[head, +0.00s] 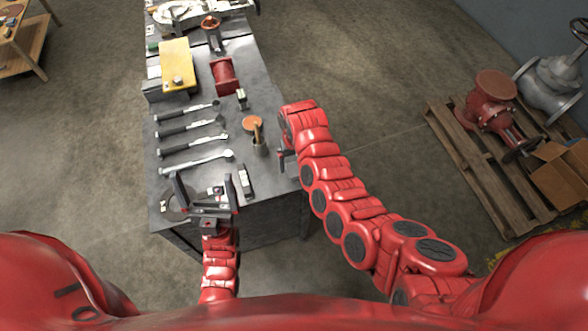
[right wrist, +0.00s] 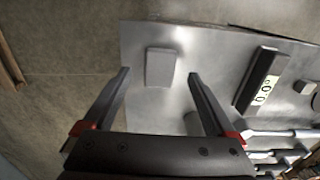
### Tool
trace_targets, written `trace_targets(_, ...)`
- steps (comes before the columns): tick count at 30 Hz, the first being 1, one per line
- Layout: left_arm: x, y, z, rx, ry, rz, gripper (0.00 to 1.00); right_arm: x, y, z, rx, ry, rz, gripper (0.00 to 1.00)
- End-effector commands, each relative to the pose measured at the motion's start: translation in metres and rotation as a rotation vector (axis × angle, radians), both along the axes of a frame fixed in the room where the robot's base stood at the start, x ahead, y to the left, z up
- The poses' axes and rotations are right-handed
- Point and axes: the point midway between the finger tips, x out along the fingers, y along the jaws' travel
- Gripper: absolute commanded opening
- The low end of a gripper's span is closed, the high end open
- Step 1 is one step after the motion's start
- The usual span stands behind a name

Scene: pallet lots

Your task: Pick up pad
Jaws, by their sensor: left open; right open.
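A pale grey, rounded rectangular block (right wrist: 162,67), which looks like the pad, lies flat near a corner of the metal bench top in the right wrist view. I cannot make it out in the head view, where my right arm covers part of that area. My right gripper (right wrist: 158,75) is open and empty, its fingertips on either side of the block in the picture; the remaining gap is unclear. In the head view the right gripper (head: 285,157) is mostly hidden at the bench's right edge. My left gripper (head: 206,189) is open above the bench's near end.
A pallet with valves (head: 480,170) stands on the floor at right.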

Motion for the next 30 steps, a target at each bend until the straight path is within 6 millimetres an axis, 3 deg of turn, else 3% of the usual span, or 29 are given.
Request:
trace_targets(12, 0.0, 0.0, 0.007, 0.0, 0.0, 0.0, 1.0, 0.002, 0.001, -0.036, -0.003, 0.001, 0.002, 0.91)
trace_targets(22, 0.0, 0.0, 0.007, 0.0, 0.0, 0.0, 1.0, 0.002, 0.001, -0.04, 0.001, -0.001, -0.001, 0.91)
trace_targets(23, 0.0, 0.0, 0.007, 0.0, 0.0, 0.0, 1.0, 0.002, 0.001, -0.04, 0.001, -0.001, -0.001, 0.89)
trace_targets(30, 0.0, 0.0, 0.007, 0.0, 0.0, 0.0, 1.0, 0.002, 0.001, -0.04, 0.0, 0.0, 0.0, 0.46)
